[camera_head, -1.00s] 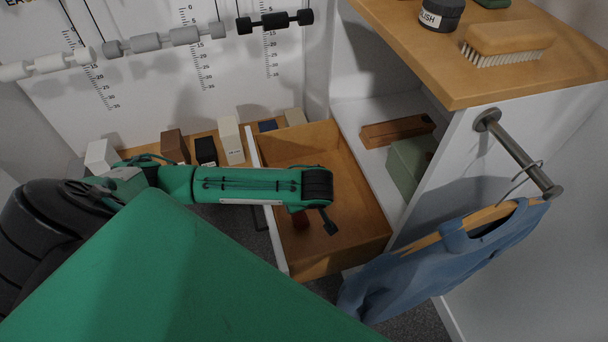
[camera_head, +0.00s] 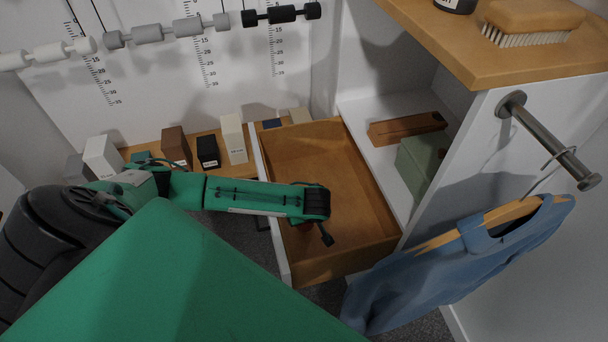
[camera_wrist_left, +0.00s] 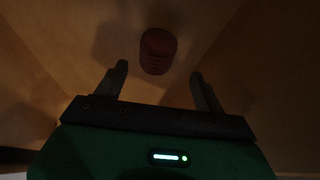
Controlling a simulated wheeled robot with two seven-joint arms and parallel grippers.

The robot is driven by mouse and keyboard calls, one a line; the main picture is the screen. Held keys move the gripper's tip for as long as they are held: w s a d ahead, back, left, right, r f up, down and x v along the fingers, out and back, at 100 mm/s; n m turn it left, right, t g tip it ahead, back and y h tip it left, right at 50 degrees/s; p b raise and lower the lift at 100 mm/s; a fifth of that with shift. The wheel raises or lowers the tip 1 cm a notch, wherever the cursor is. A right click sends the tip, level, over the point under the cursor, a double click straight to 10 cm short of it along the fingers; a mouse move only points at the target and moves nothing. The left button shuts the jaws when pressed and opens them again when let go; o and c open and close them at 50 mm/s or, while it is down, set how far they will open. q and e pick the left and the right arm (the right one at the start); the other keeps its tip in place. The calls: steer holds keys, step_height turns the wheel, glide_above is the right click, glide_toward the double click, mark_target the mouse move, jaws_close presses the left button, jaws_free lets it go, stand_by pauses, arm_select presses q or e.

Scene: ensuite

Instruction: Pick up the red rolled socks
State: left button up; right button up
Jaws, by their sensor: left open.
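The red rolled socks (camera_wrist_left: 158,51) lie on the bottom of the open drawer in the left wrist view, as a dark red roll. In the head view my left arm covers nearly all of them; only a small reddish patch shows under the wrist. My left gripper (camera_wrist_left: 159,82) is open and empty, its fingers pointing into the drawer (camera_head: 372,245). The socks appear beyond the fingertips, roughly centred between them, with no contact visible. In the head view the left gripper (camera_head: 326,236) is mostly hidden behind its wrist. My right gripper is not in view.
The drawer's walls surround the left gripper. A brown wooden object (camera_head: 407,129) and a green box (camera_head: 420,163) sit on the shelf to the right. A blue garment (camera_head: 440,270) hangs from a rail at the drawer's right. Several small boxes (camera_head: 103,157) line the back ledge.

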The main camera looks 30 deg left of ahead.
arm_select(q)
steer(key=shift+d+x, duration=0.2)
steer(key=shift+x, duration=2.65)
steer(key=shift+w, duration=0.1)
steer(key=c, duration=1.1)
steer(key=shift+o, duration=0.2)
steer(key=shift+r, duration=0.1)
